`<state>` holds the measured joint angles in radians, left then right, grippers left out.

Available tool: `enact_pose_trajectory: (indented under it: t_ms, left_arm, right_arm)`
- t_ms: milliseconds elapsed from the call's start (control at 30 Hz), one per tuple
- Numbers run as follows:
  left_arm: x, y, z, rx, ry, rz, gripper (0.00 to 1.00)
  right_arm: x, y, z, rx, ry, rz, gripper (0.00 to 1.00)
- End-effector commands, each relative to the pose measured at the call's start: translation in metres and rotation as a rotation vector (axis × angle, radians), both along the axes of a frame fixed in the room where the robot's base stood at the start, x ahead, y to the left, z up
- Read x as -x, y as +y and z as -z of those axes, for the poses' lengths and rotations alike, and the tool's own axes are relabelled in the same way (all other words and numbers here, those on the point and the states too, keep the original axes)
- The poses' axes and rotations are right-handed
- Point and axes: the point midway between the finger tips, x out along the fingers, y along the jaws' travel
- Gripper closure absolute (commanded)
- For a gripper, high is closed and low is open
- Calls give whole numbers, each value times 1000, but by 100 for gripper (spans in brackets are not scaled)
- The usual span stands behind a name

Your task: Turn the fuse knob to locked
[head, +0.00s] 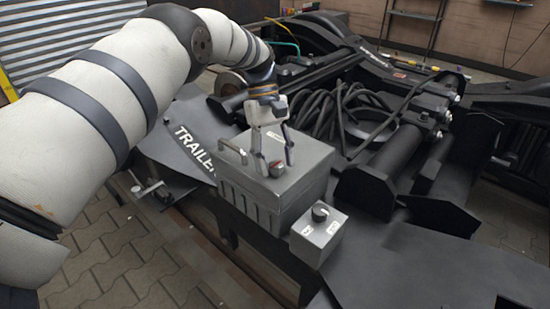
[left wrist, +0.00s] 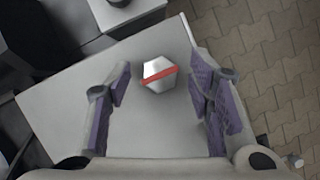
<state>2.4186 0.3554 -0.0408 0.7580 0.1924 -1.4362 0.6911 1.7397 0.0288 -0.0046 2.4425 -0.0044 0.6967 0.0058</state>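A small knob with a red bar (head: 276,168) sits on the lid of a grey metal box (head: 235,180) in the head view. In the left wrist view the knob (left wrist: 158,73) is a pale, many-sided cap with a red stripe, tilted slightly up to the right. I cannot read any lock marking beside it. My left gripper (head: 275,157) points down over the lid with its fingers open, one on each side of the knob. In the left wrist view, clear gaps show between the knob and both fingers. My right gripper is not in view.
A smaller grey box (head: 319,240) with a black round knob (head: 320,212) and pale labels stands in front. A lid handle (head: 232,151) rises left of my gripper. Black cables (head: 345,115) and bogie parts lie behind and right. Paved floor (head: 105,255) is at left.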

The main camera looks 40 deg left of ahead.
Motion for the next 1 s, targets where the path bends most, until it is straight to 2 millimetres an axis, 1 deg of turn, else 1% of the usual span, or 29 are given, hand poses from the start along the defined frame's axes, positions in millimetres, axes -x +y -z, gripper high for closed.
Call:
enact_pose_trajectory:
  t_ms: [100, 167, 267, 400, 500, 600, 700, 1000]
  left_arm:
    - [0, 0, -2, 0, -1, 0, 52]
    - [-1, 0, -8, 0, -2, -1, 52]
    - [-1, 0, -30, 0, -5, -1, 52]
    - [-1, 0, -65, 0, -4, 0, 52]
    - [-1, 0, -84, 0, -4, 0, 52]
    - [0, 0, -96, 0, -2, 1, 52]
    - [0, 0, -101, -1, 0, 0, 52]
    - [0, 0, -100, 0, 0, 0, 52]
  right_arm:
    - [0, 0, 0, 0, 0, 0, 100]
    - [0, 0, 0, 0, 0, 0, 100]
    - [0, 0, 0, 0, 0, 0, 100]
    - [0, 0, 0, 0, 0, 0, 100]
    - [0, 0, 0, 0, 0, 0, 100]
    - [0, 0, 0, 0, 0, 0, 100]
    - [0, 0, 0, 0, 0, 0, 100]
    - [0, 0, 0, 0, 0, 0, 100]
